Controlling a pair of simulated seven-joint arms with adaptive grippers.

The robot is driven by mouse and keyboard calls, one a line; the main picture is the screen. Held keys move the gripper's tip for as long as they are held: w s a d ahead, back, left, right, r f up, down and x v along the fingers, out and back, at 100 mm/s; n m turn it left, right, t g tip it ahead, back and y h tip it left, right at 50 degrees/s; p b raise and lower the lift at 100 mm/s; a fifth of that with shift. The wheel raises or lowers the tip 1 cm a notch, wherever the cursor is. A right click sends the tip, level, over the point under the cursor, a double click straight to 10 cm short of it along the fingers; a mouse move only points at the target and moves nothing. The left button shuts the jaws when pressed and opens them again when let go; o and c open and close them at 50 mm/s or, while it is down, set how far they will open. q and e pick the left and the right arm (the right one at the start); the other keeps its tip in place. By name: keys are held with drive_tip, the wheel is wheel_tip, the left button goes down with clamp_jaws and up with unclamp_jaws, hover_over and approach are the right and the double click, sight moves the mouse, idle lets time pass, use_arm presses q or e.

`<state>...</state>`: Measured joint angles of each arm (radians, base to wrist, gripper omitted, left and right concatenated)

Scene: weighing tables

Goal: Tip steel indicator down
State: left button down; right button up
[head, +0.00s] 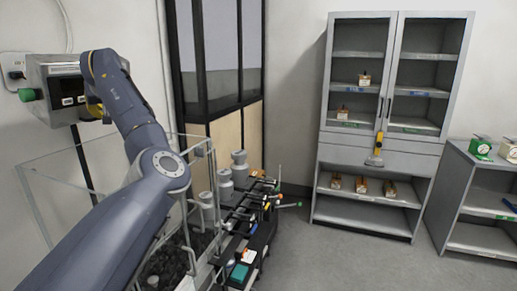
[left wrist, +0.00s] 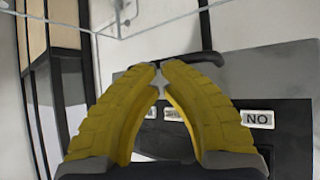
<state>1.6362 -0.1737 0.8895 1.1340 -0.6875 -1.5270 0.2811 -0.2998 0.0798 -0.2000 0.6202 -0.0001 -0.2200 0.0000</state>
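The steel indicator (head: 50,76) is a grey box at the left of the head view, with dark displays on its front and a green knob (head: 27,95) at its left side. It sits by the wall above a dark post. My left gripper (head: 96,110) is at the right part of its front, partly hidden by my arm. In the left wrist view its yellow fingers (left wrist: 158,67) are drawn together at the tips, with nothing clearly held between them. Behind them is a dark panel (left wrist: 285,140) with a "NO" label. Whether the fingertips touch the indicator is unclear. My right gripper is not in view.
A clear-walled enclosure (head: 38,215) stands below the indicator. Several grey cylinders, one of them here (head: 239,165), and a cluttered black rack stand right of my arm. A grey cabinet (head: 333,95) and a shelf unit (head: 455,190) stand farther right, with open floor (head: 350,262) in front.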

use_arm(q)
drive_tip(key=shift+d+r, duration=0.1)
drive_tip(key=s+d+r, duration=0.1)
drive_tip(key=d+r, duration=0.3)
drive_tip(key=shift+s+d+r, duration=0.25)
drive_tip(key=shift+s+r, duration=0.1)
drive_tip(key=shift+r, duration=0.05)
idle(0.4)
